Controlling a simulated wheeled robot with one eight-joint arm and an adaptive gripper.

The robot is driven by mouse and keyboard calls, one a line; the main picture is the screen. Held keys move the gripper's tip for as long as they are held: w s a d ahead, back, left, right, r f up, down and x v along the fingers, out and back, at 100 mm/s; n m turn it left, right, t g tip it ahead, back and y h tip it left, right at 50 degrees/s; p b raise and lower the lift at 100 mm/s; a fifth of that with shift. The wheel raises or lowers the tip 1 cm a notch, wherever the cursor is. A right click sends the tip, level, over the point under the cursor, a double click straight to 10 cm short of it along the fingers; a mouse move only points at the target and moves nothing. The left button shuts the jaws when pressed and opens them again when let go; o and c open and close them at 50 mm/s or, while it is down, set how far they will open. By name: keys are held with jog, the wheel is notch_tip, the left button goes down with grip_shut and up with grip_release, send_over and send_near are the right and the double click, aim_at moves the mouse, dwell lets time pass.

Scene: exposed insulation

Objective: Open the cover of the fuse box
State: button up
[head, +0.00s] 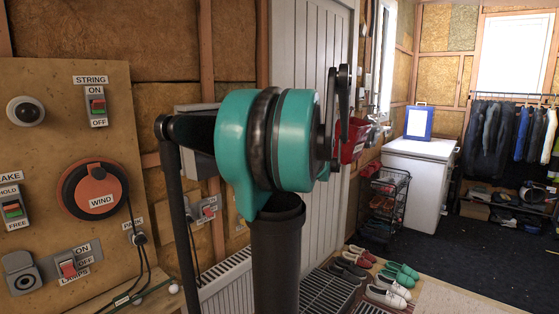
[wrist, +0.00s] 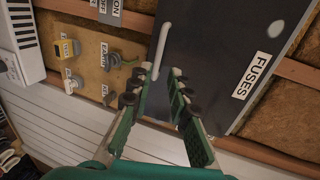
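The fuse box cover (wrist: 225,55) is a dark grey panel with a white "FUSES" label, filling the upper right of the wrist view. It looks shut. A pale, rod-like handle (wrist: 160,45) runs along its left edge. My gripper (wrist: 161,73) is open, its green fingers with dark pads pointing at the handle. The handle's lower end lies between the fingertips in the picture; I cannot tell whether they touch it. Nothing is held. In the head view, my teal arm joint hides the gripper, and a grey box (head: 197,150) behind it is partly covered; I cannot tell if it is the fuse box.
A wooden board (wrist: 105,65) with switches is beside the cover. In the head view, a switch board (head: 100,150) is at left, a radiator (head: 228,285) stands below, and several shoes (head: 385,290) lie on the floor. Open dark floor (head: 470,255) is at right.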

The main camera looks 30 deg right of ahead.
jog(key=v, duration=0.8)
jog(key=shift+s, duration=0.2)
dwell(0.5)
jog(key=shift+d+r, duration=0.1)
jog(key=shift+c, duration=1)
jog(key=shift+w+r+n, duration=0.1)
jog(key=shift+w+n, duration=0.2)
jog(key=shift+w, duration=0.1)
grip_shut()
jog(key=w+a+r+n+g+h, duration=0.25)
jog(key=w+a+n+g, duration=0.2)
jog(key=w+n, duration=0.35)
jog(key=w+a+r+n+g+h, duration=0.1)
jog(key=w+a+r+n+g, duration=0.3)
jog(key=n, duration=0.5)
jog(key=d+x, duration=0.1)
jog(key=x, duration=1)
jog(key=shift+n+g, duration=0.3)
jog(key=shift+g, duration=0.15)
